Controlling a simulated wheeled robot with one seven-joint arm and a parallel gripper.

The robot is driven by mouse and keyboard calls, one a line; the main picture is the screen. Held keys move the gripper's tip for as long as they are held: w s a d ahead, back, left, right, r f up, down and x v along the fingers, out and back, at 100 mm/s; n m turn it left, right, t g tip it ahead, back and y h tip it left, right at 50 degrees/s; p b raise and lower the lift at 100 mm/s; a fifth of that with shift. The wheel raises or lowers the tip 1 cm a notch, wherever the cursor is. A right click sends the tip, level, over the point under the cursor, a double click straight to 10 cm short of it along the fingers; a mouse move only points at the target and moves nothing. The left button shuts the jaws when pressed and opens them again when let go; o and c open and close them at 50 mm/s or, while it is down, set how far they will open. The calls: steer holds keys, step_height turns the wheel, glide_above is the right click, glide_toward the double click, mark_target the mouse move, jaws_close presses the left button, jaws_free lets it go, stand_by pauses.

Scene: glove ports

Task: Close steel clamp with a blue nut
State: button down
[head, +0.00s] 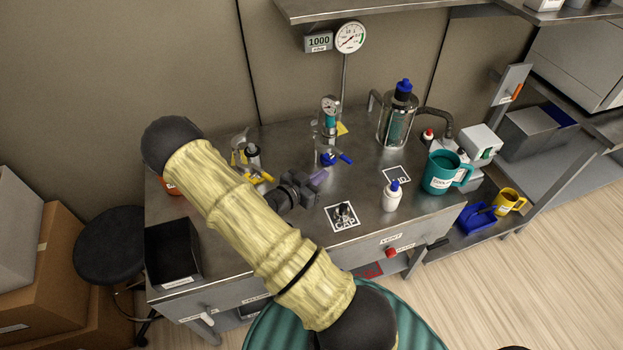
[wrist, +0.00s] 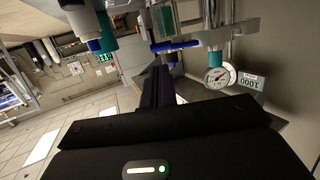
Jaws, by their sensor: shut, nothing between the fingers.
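The steel clamp with blue parts (head: 328,159) is on the small steel post fitting at the middle of the bench in the head view. Its blue handle (head: 345,158) sticks out to the right. In the wrist view the blue handle (wrist: 175,45) lies just beyond my fingertips, and the steel body is partly cut off by the top edge. My gripper (head: 319,176) is at the near side of the clamp, with its fingers pointing at it. It also shows in the wrist view (wrist: 158,72), shut and empty. I cannot tell whether the fingertips touch the handle.
A yellow-handled fitting (head: 252,160) stands left of the clamp. A steel vessel with a blue cap (head: 396,122) is behind right. A white bottle (head: 392,196), a teal mug (head: 441,172) and a CAP card (head: 343,217) are at the right and front. A gauge (head: 351,37) rises behind.

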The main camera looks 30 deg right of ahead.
mark_target(332, 152)
steer(key=p+x, duration=0.1)
steer(key=x, duration=0.7)
steer(key=shift+d+p, duration=0.15)
steer(key=shift+p, duration=0.25)
steer(key=shift+w, duration=0.15)
